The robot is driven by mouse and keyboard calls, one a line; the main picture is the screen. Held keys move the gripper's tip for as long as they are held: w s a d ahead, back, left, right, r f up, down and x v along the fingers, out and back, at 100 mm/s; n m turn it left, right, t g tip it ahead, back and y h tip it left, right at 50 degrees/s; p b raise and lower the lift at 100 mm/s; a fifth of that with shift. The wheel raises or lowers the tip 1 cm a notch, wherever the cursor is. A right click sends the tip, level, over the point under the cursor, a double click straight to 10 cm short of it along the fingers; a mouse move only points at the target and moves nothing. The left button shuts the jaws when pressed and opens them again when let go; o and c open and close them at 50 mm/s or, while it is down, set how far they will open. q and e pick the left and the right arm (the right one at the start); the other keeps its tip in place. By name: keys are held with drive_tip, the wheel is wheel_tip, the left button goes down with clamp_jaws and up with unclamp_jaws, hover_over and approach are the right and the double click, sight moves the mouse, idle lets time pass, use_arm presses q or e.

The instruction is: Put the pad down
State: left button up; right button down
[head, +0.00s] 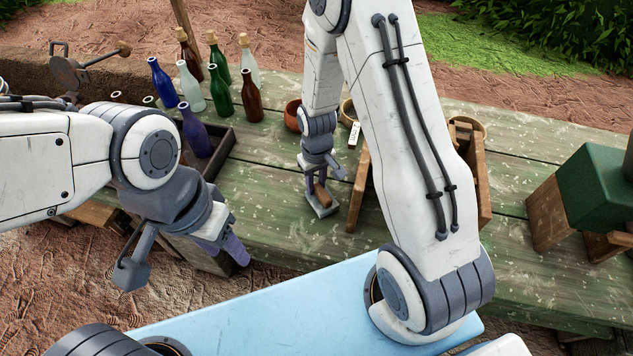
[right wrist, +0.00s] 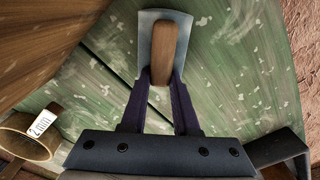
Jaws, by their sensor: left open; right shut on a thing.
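The pad (right wrist: 147,30), a pale grey plate with a wooden handle, is at the fingertips of my right gripper (right wrist: 162,82) in the right wrist view. The two purple fingers are shut on the handle. In the head view the pad (head: 323,209) is low over the green table, left of a wooden stand; I cannot tell whether its plate touches the boards. My right gripper (head: 318,186) is above it, pointing down. My left gripper (head: 225,246) is open and empty near the table's front left edge.
The weathered green table (head: 280,225) has bare boards left of the pad. A wooden stand (head: 361,185) is close on its right. Bottles (head: 220,88) and a dark crate (head: 222,150) are at the left. A reddish bowl (head: 292,116) and a tagged ring (right wrist: 30,136) are near.

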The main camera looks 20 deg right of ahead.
sight(316, 184)
drive_tip(key=shift+f, duration=0.1)
drive_tip(key=shift+f, duration=0.15)
drive_tip(key=c, duration=0.7)
unclamp_jaws()
drive_tip(key=shift+o, duration=0.2)
drive_tip(key=shift+r, duration=0.2)
wheel_tip(316, 184, up, 12)
drive_tip(key=s+a+r+n, duration=0.1)
drive_tip(key=s+a+r, duration=0.2)
drive_tip(key=s, duration=0.4)
drive_tip(key=s+a+r+n, duration=0.2)
drive_tip(key=s+a+r, duration=0.1)
drive_tip(key=s+a, duration=0.2)
drive_tip(key=s+a+r+n+y, duration=0.1)
drive_tip(key=s+a+r+n, duration=0.1)
drive_tip(key=s, duration=0.7)
drive_tip(key=shift+a+r+b, duration=0.35)
drive_tip(key=shift+a+r, duration=0.45)
drive_tip(key=shift+a, duration=0.1)
